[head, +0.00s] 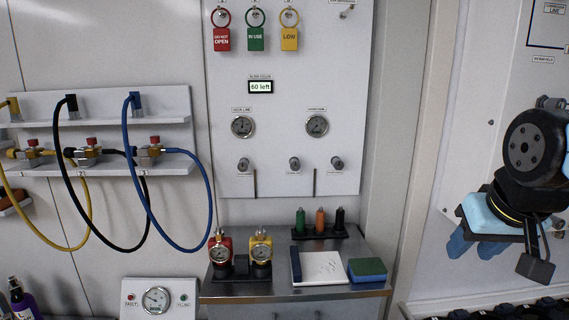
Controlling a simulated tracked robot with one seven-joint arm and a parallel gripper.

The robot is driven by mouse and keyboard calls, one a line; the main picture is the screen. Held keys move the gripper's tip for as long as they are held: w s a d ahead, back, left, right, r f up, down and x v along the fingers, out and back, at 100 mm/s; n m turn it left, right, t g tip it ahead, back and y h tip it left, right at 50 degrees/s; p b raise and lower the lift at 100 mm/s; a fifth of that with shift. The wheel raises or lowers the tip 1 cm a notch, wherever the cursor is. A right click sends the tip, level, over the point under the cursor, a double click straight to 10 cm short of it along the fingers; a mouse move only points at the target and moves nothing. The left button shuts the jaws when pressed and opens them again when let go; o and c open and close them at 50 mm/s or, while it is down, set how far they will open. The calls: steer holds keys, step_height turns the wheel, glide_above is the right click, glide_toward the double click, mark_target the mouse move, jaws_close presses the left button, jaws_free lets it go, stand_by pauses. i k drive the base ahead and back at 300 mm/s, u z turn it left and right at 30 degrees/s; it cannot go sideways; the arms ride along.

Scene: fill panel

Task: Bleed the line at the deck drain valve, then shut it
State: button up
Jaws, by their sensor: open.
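A white upright panel (285,185) stands in the middle of the head view. A gauge labelled deck line (242,127) is on its left side and a second gauge (317,126) is to the right. Below them are three small valve knobs: left (243,164), middle (294,164) and right (337,163). Their labels are too small to read, so I cannot tell which is the deck drain valve or how far any is turned. My gripper (477,244) hangs at the far right, open and empty, well away from the knobs.
Red, green and yellow tags (255,38) hang above a display (261,87) reading "60 left". Yellow, black and blue hoses (211,190) loop at the left. A metal bench (345,240) below holds two gauged regulators (240,250), bottles, a pad and a sponge. The panel front is unobstructed.

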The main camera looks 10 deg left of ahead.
mark_target(243, 166)
steer(key=z, duration=0.95)
steer(key=k, duration=1.3)
steer(key=u, duration=1.85)
steer(key=i, duration=1)
